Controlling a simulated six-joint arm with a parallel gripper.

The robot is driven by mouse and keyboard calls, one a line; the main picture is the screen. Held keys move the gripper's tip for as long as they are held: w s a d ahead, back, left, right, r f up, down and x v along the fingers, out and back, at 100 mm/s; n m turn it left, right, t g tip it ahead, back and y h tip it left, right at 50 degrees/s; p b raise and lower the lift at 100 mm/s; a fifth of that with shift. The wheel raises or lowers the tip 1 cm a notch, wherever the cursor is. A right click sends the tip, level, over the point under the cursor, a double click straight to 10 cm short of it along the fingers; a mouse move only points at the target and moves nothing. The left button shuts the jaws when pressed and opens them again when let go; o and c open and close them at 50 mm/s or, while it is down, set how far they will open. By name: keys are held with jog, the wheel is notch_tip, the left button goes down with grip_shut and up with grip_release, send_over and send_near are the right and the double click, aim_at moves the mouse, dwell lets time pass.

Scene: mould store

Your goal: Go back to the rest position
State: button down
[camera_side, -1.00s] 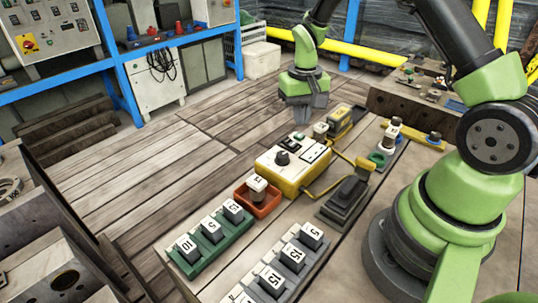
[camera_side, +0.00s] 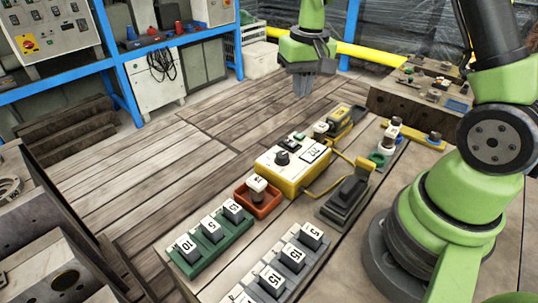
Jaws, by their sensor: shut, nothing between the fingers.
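My gripper (camera_side: 302,86) is at the upper middle of the side view, pointing down and raised above the far end of the work table. Its fingers are shut with nothing between them. It touches none of the things on the table. A small yellow device (camera_side: 339,120) stands behind that box.
A green tray with numbered blocks (camera_side: 212,243), a grey tray with numbered blocks (camera_side: 287,268) and an orange tray holding a white block (camera_side: 266,208) are at the front. A dark pedal-like device (camera_side: 346,196) stands near my base. The air around the gripper looks clear.

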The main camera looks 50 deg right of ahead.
jog(key=s+a+r+t, duration=0.3)
jog(key=s+a+r, duration=0.35)
jog(key=r, duration=0.45)
jog(key=s+a+r+n+t+y, duration=0.1)
jog(key=s+a, duration=0.1)
jog(key=s, duration=0.3)
jog(key=s+a+r+t+y, duration=0.1)
jog(key=s+a+r+t, duration=0.1)
jog(key=s, duration=0.3)
jog(key=shift+s+a+n, duration=0.15)
jog(key=shift+s+n, duration=0.15)
jog(key=shift+n, duration=0.1)
